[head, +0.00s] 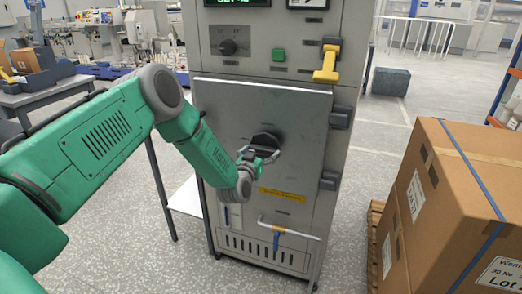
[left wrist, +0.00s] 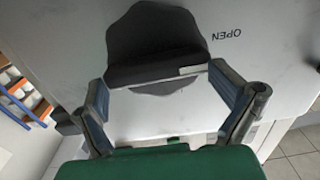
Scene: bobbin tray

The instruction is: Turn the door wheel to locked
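The door wheel (head: 266,139) is a dark round knob on the light grey cabinet door (head: 285,110). In the left wrist view the wheel (left wrist: 155,45) has a scalloped edge and a small pale mark near its lower right rim. The word OPEN (left wrist: 226,34) is printed upside down on the door beside it. My left gripper (head: 258,154) is at the wheel, partly covering it in the head view. Its fingers (left wrist: 160,80) are wide apart, one at each side of the wheel's near edge; I cannot tell whether they touch it. My right gripper is not in view.
Large cardboard boxes (head: 440,210) stand on a pallet at right. A workbench (head: 50,95) stands at left.

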